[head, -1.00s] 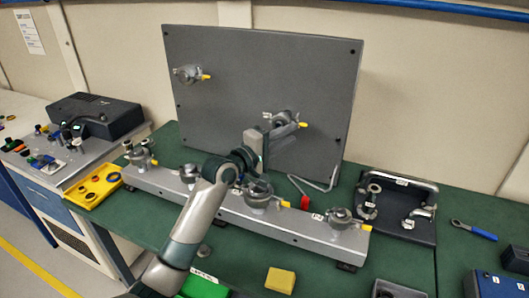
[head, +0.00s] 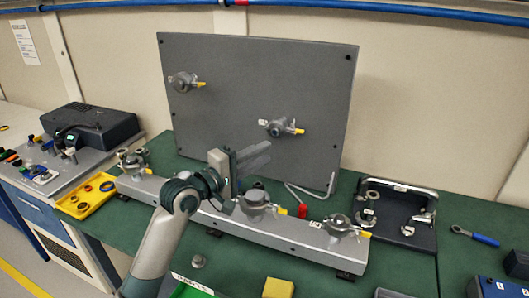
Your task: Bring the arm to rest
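My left arm comes in from the lower left, and its gripper (head: 252,158) is in front of the lower part of the upright grey panel (head: 225,75), above the long grey rail (head: 285,238). The fingers point right and a little up; they overlap in this view, so their gap cannot be judged. Nothing shows held in them. The panel's lower clamp (head: 278,128), with a yellow tip, is above and right of the fingers, apart from them in the picture. Another clamp (head: 183,82) sits at the panel's upper left. My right gripper is not in view.
The rail carries several clamps, including one in the middle (head: 255,202) and one at right (head: 340,222). A yellow tray (head: 88,197) is left, a yellow block (head: 279,288) in front, a handled black tray (head: 385,235) right.

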